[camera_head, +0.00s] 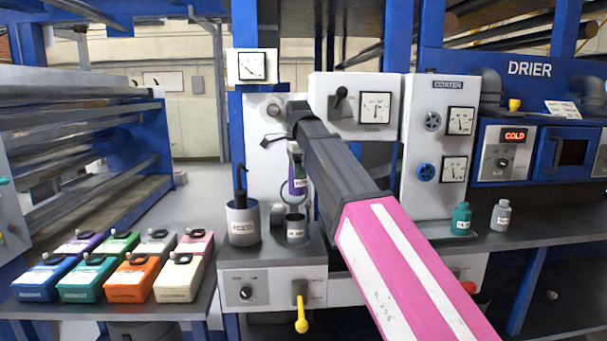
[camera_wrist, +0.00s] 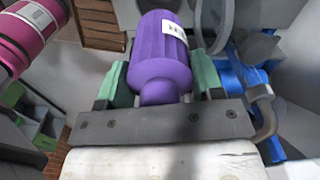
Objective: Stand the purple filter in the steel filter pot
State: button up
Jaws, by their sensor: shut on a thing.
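The purple filter (camera_head: 298,184) is a purple cylinder with a white label, held upright in the head view. My gripper (camera_head: 295,150) is shut on its upper part, partly hidden by my arm. In the wrist view the filter (camera_wrist: 160,55) lies between the two greenish fingers of my gripper (camera_wrist: 158,80). A small steel pot (camera_head: 296,232) with a white label, too small to read surely, stands on the grey machine top just below the filter. The head view does not clearly show whether the filter's lower end touches or enters the pot.
A larger steel pot (camera_head: 242,230) marked FEED stands to the left with a dark rod in it. A yellow-handled lever (camera_head: 301,318) sticks out in front. Several coloured boxes (camera_head: 122,272) fill the left bench. A teal bottle (camera_head: 461,219) and a grey bottle (camera_head: 501,215) stand right.

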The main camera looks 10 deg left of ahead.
jog(key=shift+s+a, duration=0.1)
jog(key=shift+a, duration=0.2)
jog(key=shift+s+a+f, duration=0.1)
jog(key=shift+a+f, duration=0.05)
jog(key=shift+f, duration=7.15)
